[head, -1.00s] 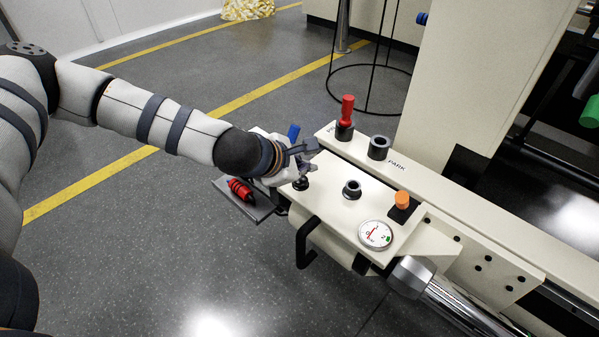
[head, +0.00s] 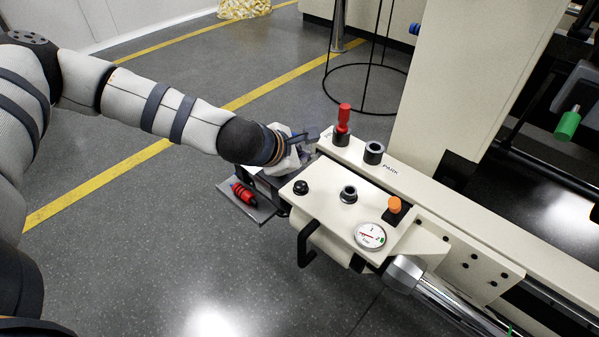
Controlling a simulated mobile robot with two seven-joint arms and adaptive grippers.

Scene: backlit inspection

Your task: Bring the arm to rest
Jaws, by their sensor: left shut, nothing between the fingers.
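My left arm comes in from the left, and its gripper (head: 309,138) is over the far left end of the cream machine panel (head: 325,212). Its fingers are shut with nothing between them. The gripper is left of the red-handled peg (head: 343,120), which stands upright in a dark socket, with a small gap in the picture. A blue piece behind the gripper is mostly hidden. My right gripper is not in view.
An empty dark socket (head: 373,152) stands beside the PARK label. A red part (head: 244,194) lies on a grey side tray (head: 262,212). Open floor lies left.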

